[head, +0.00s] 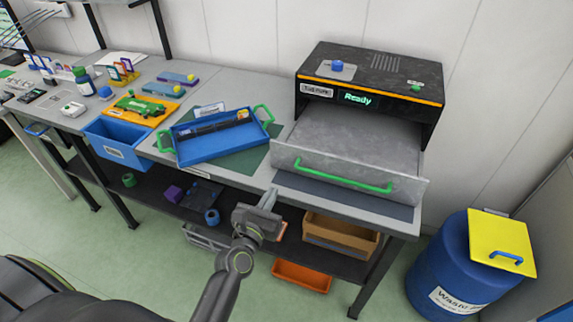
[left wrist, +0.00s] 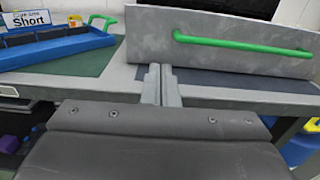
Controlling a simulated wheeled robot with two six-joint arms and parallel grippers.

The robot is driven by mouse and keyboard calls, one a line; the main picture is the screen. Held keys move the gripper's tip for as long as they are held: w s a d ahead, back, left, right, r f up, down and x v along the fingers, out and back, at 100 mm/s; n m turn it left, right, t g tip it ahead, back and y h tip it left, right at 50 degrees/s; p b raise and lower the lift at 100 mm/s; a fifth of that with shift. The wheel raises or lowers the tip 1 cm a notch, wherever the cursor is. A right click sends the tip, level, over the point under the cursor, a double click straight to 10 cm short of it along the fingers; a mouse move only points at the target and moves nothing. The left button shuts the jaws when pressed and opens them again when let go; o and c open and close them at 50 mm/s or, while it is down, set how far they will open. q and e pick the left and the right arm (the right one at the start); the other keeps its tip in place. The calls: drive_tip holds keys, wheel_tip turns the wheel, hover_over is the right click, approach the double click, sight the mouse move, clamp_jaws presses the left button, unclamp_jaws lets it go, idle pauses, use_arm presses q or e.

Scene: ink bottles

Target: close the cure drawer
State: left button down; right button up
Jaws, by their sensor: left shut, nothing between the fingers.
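The cure drawer (head: 345,150) is a grey metal drawer pulled out of the black cure unit (head: 372,72), whose display reads "Ready". Its front panel carries a green bar handle (head: 335,182). In the left wrist view the drawer front (left wrist: 225,55) and green handle (left wrist: 240,44) fill the upper right. My left gripper (head: 268,199) is shut and empty, low in front of the panel's left end. In the left wrist view its fingertips (left wrist: 160,70) are close to the panel's lower left edge; whether they touch I cannot tell. My right gripper is not in view.
A blue tray (head: 240,149) with green handles lies left of the drawer on a green mat. A blue bin (head: 103,153) hangs at the bench edge. A lower shelf holds an orange-brown box (head: 318,241). A blue waste barrel (head: 430,262) with a yellow lid stands right.

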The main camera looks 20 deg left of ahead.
use_arm(q)
drive_tip(key=p, duration=0.2)
approach(290, 160)
drive_tip(key=w, duration=0.5)
drive_tip(key=shift+w, duration=0.95)
